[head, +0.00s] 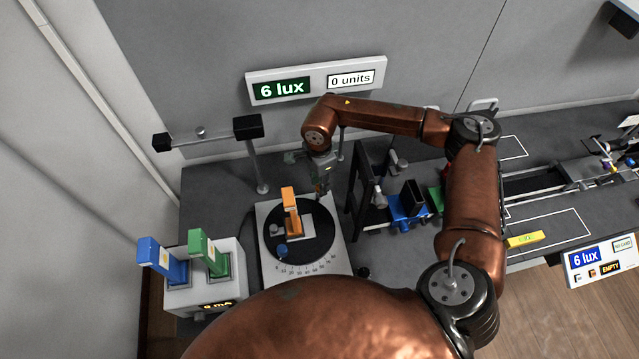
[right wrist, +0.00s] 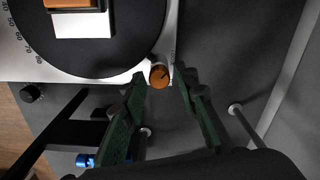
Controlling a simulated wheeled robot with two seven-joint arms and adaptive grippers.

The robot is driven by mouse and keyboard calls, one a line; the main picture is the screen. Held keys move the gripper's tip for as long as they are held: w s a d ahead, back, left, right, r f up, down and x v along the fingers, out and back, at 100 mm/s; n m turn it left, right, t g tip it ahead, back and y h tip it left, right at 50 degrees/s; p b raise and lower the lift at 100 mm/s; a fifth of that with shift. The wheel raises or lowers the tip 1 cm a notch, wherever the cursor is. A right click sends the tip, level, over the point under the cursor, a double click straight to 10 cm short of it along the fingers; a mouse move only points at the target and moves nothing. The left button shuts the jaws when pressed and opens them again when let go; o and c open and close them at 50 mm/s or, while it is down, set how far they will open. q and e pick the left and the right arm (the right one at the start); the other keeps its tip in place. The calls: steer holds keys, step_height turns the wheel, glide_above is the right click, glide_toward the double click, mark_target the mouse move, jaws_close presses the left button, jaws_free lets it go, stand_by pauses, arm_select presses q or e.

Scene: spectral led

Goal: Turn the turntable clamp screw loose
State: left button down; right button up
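The turntable is a black disc (head: 318,243) on a white base with a printed degree scale; it also shows at the top of the right wrist view (right wrist: 120,58). The clamp screw is a small round orange-brown knob (right wrist: 159,76) with a dark mark, at the base's edge beside the disc. My right gripper (head: 322,188) is over the far right edge of the turntable. In the right wrist view its green fingers (right wrist: 162,80) are apart, one on each side of the knob. I cannot tell whether they touch it. My left gripper is not in view.
An orange block holder (head: 291,215) stands on the disc. A white box (head: 205,285) with blue and green holders stands at left. A black frame (head: 358,190) and blue device (head: 407,207) stand close right of the turntable. A sign (head: 316,80) reads 6 lux, 0 units.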

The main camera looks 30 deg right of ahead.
steer(key=shift+o, duration=0.7)
step_height(320, 180, up, 12)
